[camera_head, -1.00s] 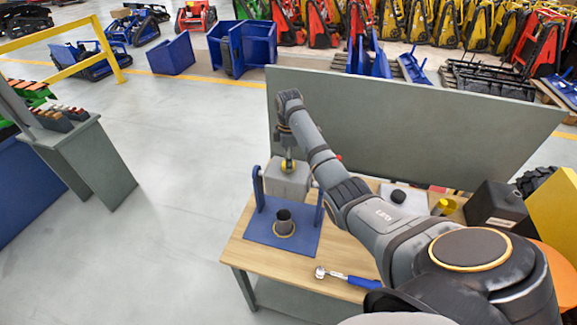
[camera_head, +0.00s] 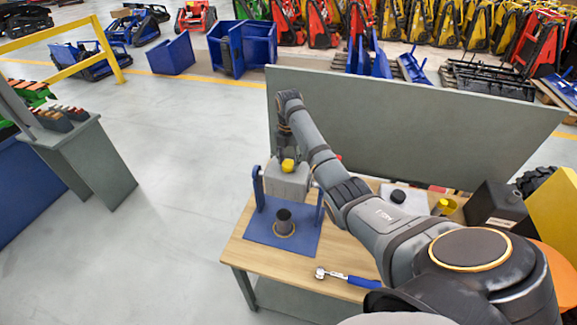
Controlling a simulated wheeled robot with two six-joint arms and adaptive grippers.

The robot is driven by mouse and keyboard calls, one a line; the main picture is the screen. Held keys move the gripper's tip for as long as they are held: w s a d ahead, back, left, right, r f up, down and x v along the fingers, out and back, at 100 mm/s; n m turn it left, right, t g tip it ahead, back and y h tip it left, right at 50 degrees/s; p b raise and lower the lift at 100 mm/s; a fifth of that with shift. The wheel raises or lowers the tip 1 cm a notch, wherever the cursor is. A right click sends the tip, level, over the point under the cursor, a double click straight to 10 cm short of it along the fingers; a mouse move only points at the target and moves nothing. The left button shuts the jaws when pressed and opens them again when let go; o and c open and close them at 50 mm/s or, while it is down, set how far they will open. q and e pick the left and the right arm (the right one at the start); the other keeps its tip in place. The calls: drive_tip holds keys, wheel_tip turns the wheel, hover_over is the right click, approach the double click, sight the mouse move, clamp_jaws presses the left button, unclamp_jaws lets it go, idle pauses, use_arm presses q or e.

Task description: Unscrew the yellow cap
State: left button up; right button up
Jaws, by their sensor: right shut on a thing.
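The yellow cap (camera_head: 288,165) is small and sits at the top of a light grey tank (camera_head: 288,183) held in a blue stand (camera_head: 268,228) on the wooden bench. My right arm reaches in from the right, and my right gripper (camera_head: 285,157) points down over the tank, shut on the yellow cap. The fingers are small and partly hidden by the wrist. I cannot tell whether the cap is still seated or slightly raised. My left gripper is not in view.
A dark cylinder (camera_head: 284,221) stands on the blue base. A blue-handled ratchet (camera_head: 347,278) lies at the bench's front edge. A black box (camera_head: 495,207) and a yellow item (camera_head: 443,206) are at right. A grey panel (camera_head: 420,125) closes the back.

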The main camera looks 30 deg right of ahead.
drive_tip(key=n, duration=0.8)
drive_tip(key=shift+c, duration=0.6)
drive_tip(key=o, duration=1.1)
